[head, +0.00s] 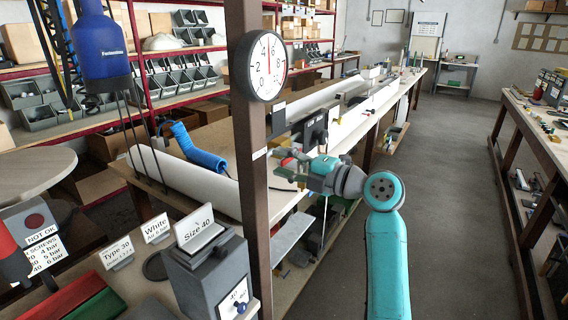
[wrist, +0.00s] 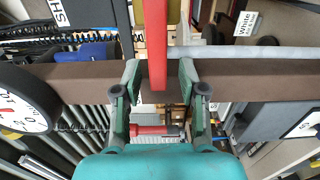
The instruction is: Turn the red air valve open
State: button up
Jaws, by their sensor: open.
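My gripper (wrist: 159,80) is open in the wrist view, with one green finger on each side of a long red bar (wrist: 156,45). The bar runs from the top edge down to between the fingertips, with a gap on both sides; it looks like the red valve's handle, but the valve body is not clear. A smaller red piece (wrist: 156,131) shows lower, between the finger links. In the head view my gripper (head: 281,157) is beside the brown post, and a bit of red (head: 286,161) shows at its fingers.
A brown post (head: 249,190) carries a round dial gauge (head: 258,66), also seen in the wrist view (wrist: 22,103). A long workbench (head: 340,108) runs behind my gripper. A grey box (head: 212,270) with a size sign stands front left. The floor aisle (head: 440,170) is clear.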

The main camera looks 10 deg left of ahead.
jog(key=v, duration=1.1)
jog(key=shift+d, duration=0.4)
jog(key=shift+s, duration=0.1)
